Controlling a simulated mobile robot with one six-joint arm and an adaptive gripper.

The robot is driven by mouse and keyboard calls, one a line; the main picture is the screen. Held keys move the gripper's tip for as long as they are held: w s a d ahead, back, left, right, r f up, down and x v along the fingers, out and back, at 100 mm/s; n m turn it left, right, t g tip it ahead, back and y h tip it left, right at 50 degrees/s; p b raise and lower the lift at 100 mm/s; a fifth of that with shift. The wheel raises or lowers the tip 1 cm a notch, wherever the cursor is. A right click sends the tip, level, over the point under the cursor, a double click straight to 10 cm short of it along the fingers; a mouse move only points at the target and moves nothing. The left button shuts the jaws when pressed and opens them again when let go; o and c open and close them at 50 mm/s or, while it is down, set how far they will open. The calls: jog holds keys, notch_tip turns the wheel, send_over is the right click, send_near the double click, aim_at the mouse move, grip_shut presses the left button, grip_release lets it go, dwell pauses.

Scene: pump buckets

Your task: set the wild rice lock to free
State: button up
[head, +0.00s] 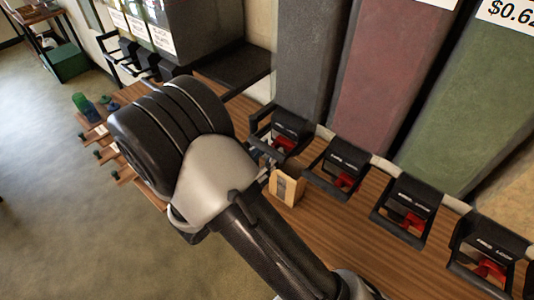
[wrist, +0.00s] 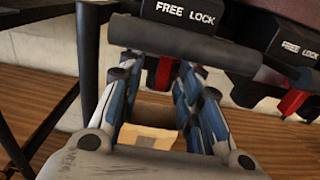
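No readable wild rice label shows, so I cannot confirm which bin it is. My gripper (wrist: 160,70) points at a black dispenser head (wrist: 185,14) marked FREE and LOCK, with a red lever (wrist: 163,76) below the marking. The gripper is open, its blue-sided fingers on either side of the red lever; contact cannot be told. The dispenser's dark handle bar (wrist: 185,42) crosses over the fingertips. In the head view this appears to be the dispenser (head: 291,127) under the dark grey bin (head: 312,60). My arm hides most of the gripper there.
More dispensers with red levers stand to the right, the nearest (head: 342,167) under a dark red bin (head: 388,75), another (head: 408,203) under a green bin (head: 475,100). A small tan container (head: 287,187) sits on the wooden counter (head: 325,222) below the gripper. Open floor lies left.

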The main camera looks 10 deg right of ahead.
jog(key=v, duration=1.2)
